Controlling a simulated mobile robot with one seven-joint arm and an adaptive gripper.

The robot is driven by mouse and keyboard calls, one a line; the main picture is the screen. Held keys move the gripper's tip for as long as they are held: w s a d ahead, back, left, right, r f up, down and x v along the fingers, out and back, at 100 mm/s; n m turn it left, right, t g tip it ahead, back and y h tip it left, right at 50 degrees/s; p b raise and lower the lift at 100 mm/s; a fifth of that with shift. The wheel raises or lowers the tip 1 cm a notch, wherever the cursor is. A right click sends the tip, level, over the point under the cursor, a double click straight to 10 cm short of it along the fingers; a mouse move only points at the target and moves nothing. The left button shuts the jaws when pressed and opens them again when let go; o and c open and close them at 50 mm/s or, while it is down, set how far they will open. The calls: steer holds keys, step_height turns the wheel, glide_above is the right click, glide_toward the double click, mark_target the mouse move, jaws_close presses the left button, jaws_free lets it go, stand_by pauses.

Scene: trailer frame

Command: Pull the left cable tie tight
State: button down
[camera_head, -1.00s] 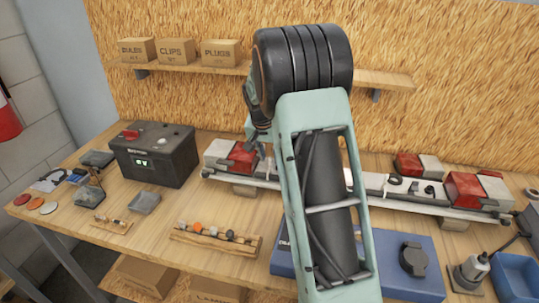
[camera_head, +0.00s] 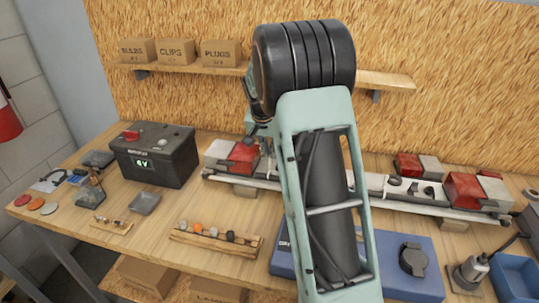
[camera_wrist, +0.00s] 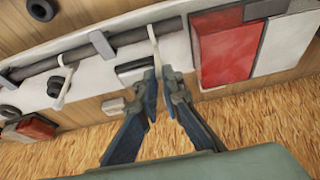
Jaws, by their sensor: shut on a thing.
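In the wrist view, a dark cable (camera_wrist: 70,57) runs along the pale trailer frame (camera_wrist: 100,75). A white cable tie (camera_wrist: 152,42) loops around it beside the red and white lamp. My gripper (camera_wrist: 159,72) is shut on this tie's tail, its fingertips close to the frame. A second white tie (camera_wrist: 62,90) sits on the cable further left in the wrist view, its tail free.
A battery box (camera_head: 155,155) stands left of the frame. A wooden rack (camera_head: 215,242) with small parts and a blue case (camera_head: 395,275) lie in front. The chipboard wall (camera_head: 180,90) with a shelf rises behind. Another red lamp (camera_head: 465,188) is at the right end.

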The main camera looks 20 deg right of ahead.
steer(key=shift+r, duration=0.25)
steer(key=c, duration=2.1)
jaws_free()
steer(key=shift+r, duration=0.1)
steer(key=v, duration=1.2)
steer(key=shift+a, duration=0.1)
